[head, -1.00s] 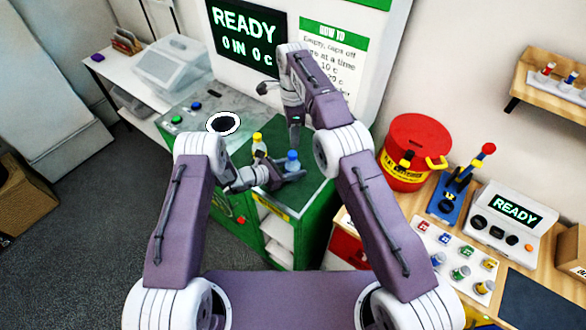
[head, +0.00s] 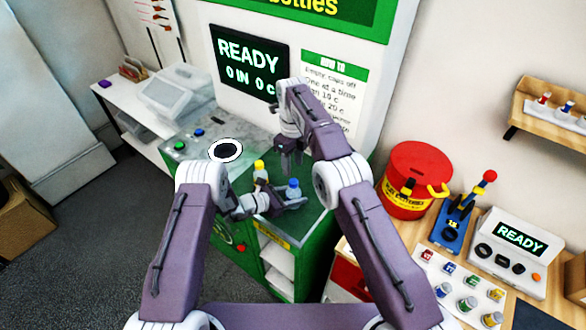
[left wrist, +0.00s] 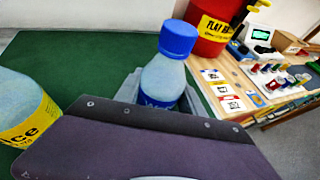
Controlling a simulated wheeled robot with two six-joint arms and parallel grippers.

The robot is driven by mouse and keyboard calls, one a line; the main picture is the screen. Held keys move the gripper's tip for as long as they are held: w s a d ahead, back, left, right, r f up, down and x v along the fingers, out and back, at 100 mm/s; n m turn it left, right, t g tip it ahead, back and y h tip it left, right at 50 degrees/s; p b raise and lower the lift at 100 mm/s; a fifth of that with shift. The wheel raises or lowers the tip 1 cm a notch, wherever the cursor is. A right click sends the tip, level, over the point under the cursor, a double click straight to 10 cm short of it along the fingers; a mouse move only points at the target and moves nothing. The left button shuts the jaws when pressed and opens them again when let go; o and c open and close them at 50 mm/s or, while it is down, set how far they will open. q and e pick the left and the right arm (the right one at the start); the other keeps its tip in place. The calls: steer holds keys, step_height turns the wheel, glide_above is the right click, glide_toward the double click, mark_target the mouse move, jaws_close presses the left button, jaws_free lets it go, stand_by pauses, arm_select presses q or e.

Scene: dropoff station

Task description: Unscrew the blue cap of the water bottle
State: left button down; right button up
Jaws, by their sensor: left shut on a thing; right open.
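The water bottle (head: 293,193) stands upright on the green counter top with its blue cap (head: 293,183) on. In the left wrist view the bottle (left wrist: 162,82) and the blue cap (left wrist: 178,37) show clearly. My left gripper (head: 291,204) is shut on the bottle's body, below the cap; its fingers are partly hidden behind my wrist in the left wrist view. My right gripper (head: 289,158) is open and empty, pointing down, above and apart from the cap.
A yellow-capped bottle (head: 260,172) stands close to the left of the water bottle. A round opening (head: 225,150) is in the grey counter farther left. A red bin (head: 412,180) and a wooden table with a console (head: 506,235) stand to the right.

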mark_target(293, 181)
step_height(293, 181, down, 7)
steer(key=shift+f, duration=0.1)
stand_by(0.3)
steer(key=shift+s, duration=0.1)
jaws_close()
